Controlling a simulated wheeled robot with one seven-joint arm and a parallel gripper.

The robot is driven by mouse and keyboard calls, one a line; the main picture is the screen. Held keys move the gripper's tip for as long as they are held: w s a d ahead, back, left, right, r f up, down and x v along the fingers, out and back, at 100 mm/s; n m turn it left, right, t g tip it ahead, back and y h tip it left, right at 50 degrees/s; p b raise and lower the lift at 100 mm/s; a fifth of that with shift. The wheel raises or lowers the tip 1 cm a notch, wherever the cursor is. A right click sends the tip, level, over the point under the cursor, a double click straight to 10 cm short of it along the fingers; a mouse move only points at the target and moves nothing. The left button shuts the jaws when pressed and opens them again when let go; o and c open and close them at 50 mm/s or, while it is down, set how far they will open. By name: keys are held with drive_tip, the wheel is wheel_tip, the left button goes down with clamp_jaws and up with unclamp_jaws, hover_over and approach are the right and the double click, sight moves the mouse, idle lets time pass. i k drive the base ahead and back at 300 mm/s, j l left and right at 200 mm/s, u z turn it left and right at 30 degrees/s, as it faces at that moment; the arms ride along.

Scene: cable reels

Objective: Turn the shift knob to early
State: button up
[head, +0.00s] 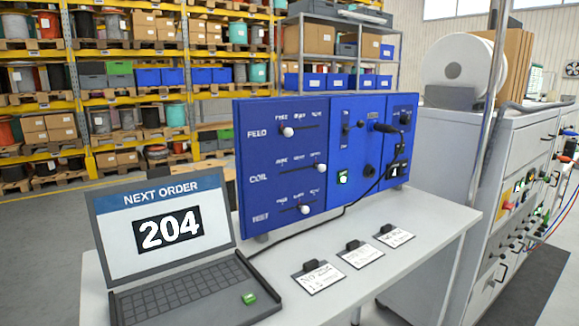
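A blue control panel (262,200) stands upright at the back of the grey table. Its left section has three sliders with white knobs, labelled FEED, COIL and TEST. A small dark round control (404,118) sits high on the right section. I cannot read a shift or early label, so I cannot tell which control is the shift knob or where it points. My gripper is not in view.
A laptop (160,225) reading NEXT ORDER 204 stands at the left, with a green block (248,298) on it. Three label cards (322,279) lie along the table (290,312). A black cable (325,220) runs from the panel. A grey cabinet (455,160) stands right.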

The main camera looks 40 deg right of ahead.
sight(405, 119)
drive_tip(key=z, duration=1.3)
